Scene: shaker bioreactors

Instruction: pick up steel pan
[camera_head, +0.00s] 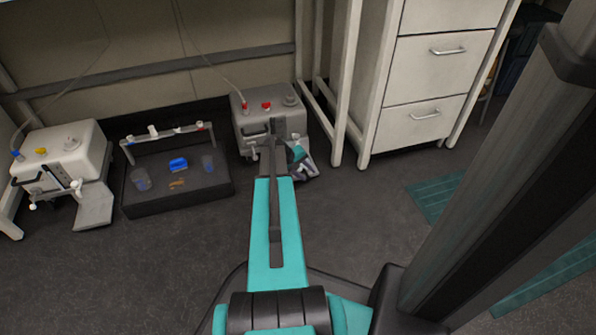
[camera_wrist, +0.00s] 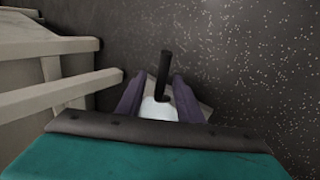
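In the wrist view a piece with a black, bent handle and a pale, rounded body (camera_wrist: 158,108) lies between my fingers; it may be the steel pan, but its shape is mostly hidden. My gripper (camera_wrist: 164,82) has its two dark fingers apart, one on each side of it. I cannot tell whether they touch it. A grey plate edge shows just right of the fingers. In the head view my gripper (camera_head: 304,166) is low beside the right bioreactor (camera_head: 250,127), partly behind my arm. The pan cannot be made out there.
A dark shaker tray (camera_head: 200,192) with a white-knobbed rail and a blue item (camera_head: 178,164) stands left. Another bioreactor (camera_head: 60,150) with a grey plate (camera_head: 95,206) is farther left. Pale bench legs (camera_wrist: 60,95) are close left of my gripper. A drawer cabinet (camera_head: 430,75) stands right.

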